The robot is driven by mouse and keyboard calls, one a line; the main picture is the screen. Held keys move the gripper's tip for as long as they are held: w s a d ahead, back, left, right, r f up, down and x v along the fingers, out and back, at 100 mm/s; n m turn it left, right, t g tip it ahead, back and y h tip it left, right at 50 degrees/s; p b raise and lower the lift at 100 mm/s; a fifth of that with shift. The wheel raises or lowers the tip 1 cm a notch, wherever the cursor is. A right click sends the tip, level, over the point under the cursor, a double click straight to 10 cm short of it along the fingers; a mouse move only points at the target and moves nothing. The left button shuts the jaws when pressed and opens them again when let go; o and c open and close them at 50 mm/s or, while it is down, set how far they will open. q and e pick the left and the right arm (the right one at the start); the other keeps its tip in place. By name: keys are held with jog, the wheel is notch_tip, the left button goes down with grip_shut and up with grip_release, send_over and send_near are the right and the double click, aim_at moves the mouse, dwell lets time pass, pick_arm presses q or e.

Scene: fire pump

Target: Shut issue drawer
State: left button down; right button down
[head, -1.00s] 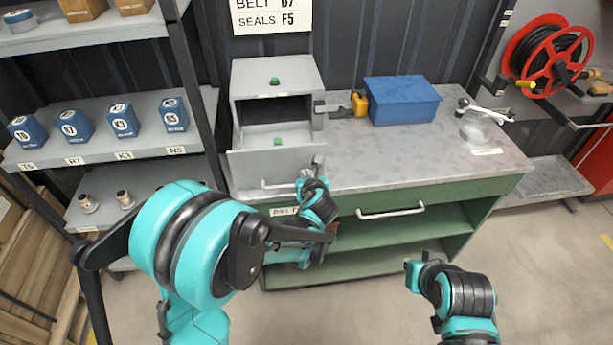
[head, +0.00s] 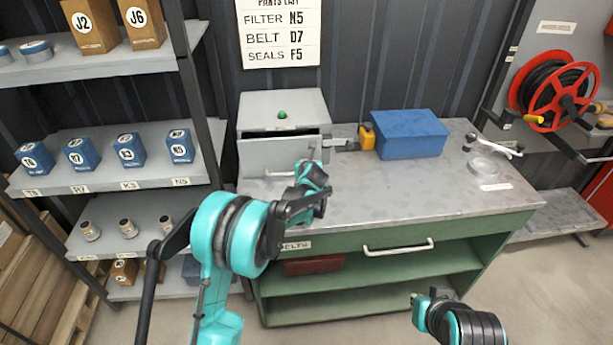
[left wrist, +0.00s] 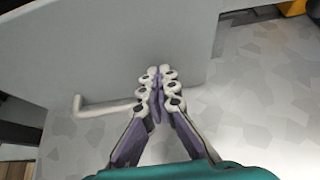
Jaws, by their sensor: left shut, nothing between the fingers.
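The issue drawer (head: 262,157) is in the grey box (head: 275,108) on the workbench. Its front stands slightly out, with a narrow dark gap along its top edge. My left gripper (head: 309,167) is shut and empty at the right part of the drawer front. In the left wrist view, the closed fingertips (left wrist: 160,72) are against or very close to the grey drawer front (left wrist: 110,45); contact is unclear. The drawer's bar handle (left wrist: 100,108) is left of the fingers. My right gripper (head: 418,300) hangs low in front of the bench, away from the drawer.
A blue box (head: 410,135) and a yellow item (head: 367,138) are right of the grey box. The green bench (head: 350,245) has its own drawer handle (head: 398,248). Shelves (head: 95,180) with labelled boxes stand left.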

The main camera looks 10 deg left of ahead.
aim_at(303, 157)
pick_arm(q)
jog(key=w, duration=0.1)
jog(key=w+a, duration=0.1)
jog(key=w, duration=0.1)
jog(key=shift+w, duration=0.3)
jog(key=shift+r, duration=0.15)
jog(key=shift+a+r, duration=0.1)
